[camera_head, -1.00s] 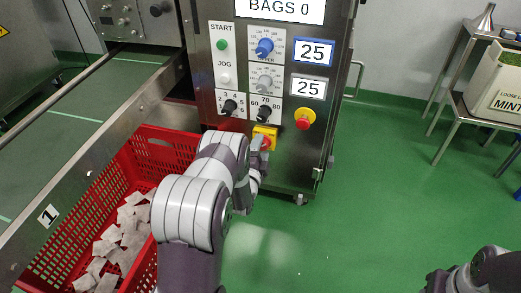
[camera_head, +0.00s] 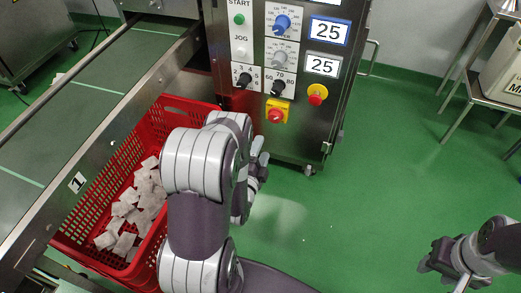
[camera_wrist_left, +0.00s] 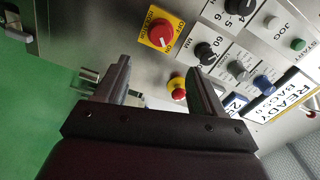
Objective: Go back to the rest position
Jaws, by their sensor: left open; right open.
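My left gripper (camera_head: 260,172) is in front of the machine's control panel (camera_head: 242,58), below and apart from the red-and-yellow rotary switch (camera_head: 277,112). In the left wrist view its two fingers (camera_wrist_left: 162,84) are spread with nothing between them. That view also shows the rotary switch (camera_wrist_left: 162,33) beyond the fingers and a red emergency button (camera_wrist_left: 179,92) between them in the picture. My right gripper (camera_head: 430,258) is at the lower right above the green floor, small in the picture, open and empty.
A red crate (camera_head: 95,225) with several teabags (camera_head: 130,212) stands left of my left arm, beside the conveyor (camera_head: 75,95). Green floor (camera_head: 370,180) is clear between machine and table.

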